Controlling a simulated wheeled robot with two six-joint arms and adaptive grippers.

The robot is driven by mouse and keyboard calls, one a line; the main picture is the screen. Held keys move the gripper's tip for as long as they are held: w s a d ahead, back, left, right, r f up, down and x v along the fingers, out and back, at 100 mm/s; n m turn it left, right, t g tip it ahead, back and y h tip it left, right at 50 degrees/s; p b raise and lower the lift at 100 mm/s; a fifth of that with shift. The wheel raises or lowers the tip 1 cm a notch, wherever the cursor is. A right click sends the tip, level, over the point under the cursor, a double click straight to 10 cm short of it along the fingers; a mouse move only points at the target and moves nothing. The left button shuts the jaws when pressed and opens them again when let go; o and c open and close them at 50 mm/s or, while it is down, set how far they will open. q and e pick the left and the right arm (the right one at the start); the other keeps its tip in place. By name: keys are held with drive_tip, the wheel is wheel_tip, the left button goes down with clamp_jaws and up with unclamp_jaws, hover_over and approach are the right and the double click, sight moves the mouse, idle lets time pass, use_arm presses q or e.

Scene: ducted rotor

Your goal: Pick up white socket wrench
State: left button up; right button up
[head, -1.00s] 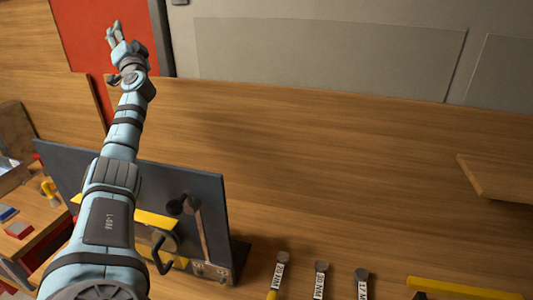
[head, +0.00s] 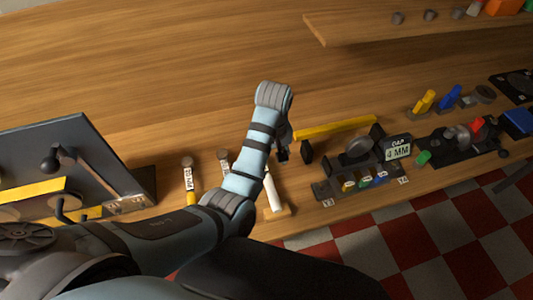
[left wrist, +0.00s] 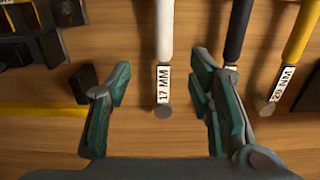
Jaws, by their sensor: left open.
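The white socket wrench (head: 272,193) lies on the wooden bench near its front edge, partly behind my left arm in the head view. In the left wrist view the white wrench (left wrist: 164,32) runs down from the top edge, with a "17 MM" label and a round grey head. My left gripper (left wrist: 163,72) is open, with one finger on each side of the labelled end and visible gaps to both. In the head view the left gripper (head: 284,148) is above the bench by the wrench, its fingers partly hidden. My right gripper is not in view.
A dark-handled wrench (left wrist: 238,30) and a yellow-handled wrench (left wrist: 298,35) lie beside the white one. A yellow bar (head: 335,128) and a block with a "4 MM" gap sign (head: 398,152) stand to its right. The bench behind is clear.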

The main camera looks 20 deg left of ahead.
sight(269, 180)
use_arm(q)
drive_tip(key=f, duration=0.4)
drive_tip(key=f+b, duration=0.1)
drive_tip(key=f, duration=0.4)
drive_tip(key=a+f+b, duration=0.1)
drive_tip(key=f, duration=0.4)
drive_tip(key=shift+w+f, duration=0.1)
drive_tip(key=shift+w, duration=0.05)
drive_tip(key=shift+c, duration=0.4)
drive_tip(key=shift+w, duration=0.1)
clamp_jaws()
